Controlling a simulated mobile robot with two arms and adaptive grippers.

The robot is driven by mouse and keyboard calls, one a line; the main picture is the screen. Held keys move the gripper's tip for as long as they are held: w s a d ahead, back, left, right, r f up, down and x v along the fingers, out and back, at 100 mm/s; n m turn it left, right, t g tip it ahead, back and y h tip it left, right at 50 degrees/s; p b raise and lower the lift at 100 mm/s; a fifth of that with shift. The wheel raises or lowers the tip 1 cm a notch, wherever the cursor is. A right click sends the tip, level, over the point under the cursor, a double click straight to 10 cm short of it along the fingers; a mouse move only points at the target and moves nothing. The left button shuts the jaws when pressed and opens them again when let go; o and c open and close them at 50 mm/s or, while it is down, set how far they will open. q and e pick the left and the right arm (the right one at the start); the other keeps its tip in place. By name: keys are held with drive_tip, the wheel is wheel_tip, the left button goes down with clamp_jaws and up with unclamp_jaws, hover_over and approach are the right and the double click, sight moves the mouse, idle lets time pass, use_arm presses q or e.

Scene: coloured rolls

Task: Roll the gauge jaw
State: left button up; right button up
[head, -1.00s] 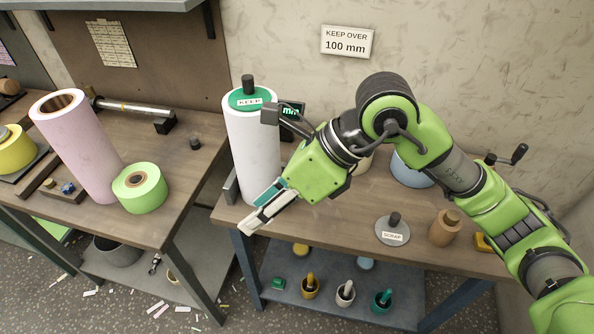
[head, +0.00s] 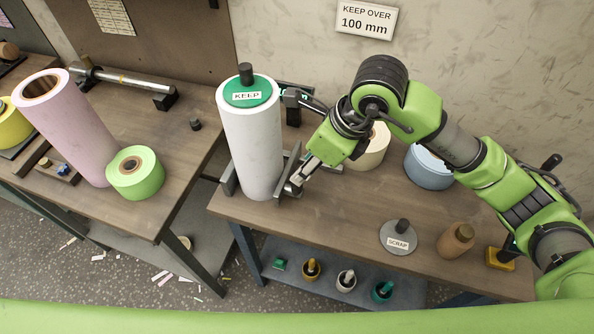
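A tall white roll (head: 252,150) stands upright on the right bench, with a green disc marked KEEP (head: 247,92) and a dark knob on top. It stands between two dark gauge jaws: a left jaw (head: 230,181) and a right jaw (head: 291,163). The gauge's small readout (head: 291,93) is behind the roll, its figures mostly unreadable. My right gripper (head: 300,178) points down-left with its fingertips at the right jaw's lower outer side. Whether they touch or grip it is unclear. My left gripper is out of view.
A cream roll (head: 370,150) and a blue roll (head: 428,168) stand behind my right arm. A SCRAP disc (head: 398,238) and a brown bottle-like piece (head: 457,240) lie to the right. The bench front is clear. The left bench holds pink (head: 70,130) and green (head: 136,175) rolls.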

drive_tip(key=p+x, duration=0.1)
drive_tip(key=x, duration=0.6)
drive_tip(key=shift+d, duration=0.1)
clamp_jaws()
